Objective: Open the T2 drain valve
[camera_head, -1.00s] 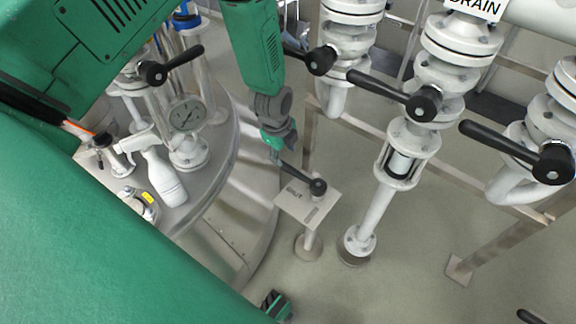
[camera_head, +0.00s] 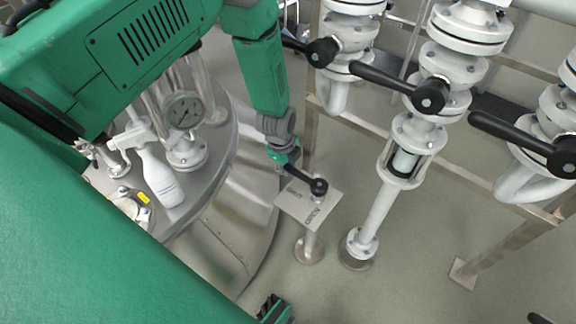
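A small valve with a black lever handle (camera_head: 306,180) stands on a square, lettered plate (camera_head: 298,207) on a post. The plate's lettering is too small to read. My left gripper (camera_head: 283,162) comes down from above and is at the lever's free end. I cannot tell whether its fingers are around the lever or only beside it. A larger black lever (camera_head: 392,86) sits on the middle white pipe; no label shows on it now, and I cannot tell which valve is T2 drain. My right gripper (camera_head: 275,309) shows only partly at the bottom edge, away from the valves.
More black levers stick out on the left pipe (camera_head: 322,51) and right pipe (camera_head: 561,156). A steel frame runs behind. The floor (camera_head: 400,270) below is clear.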

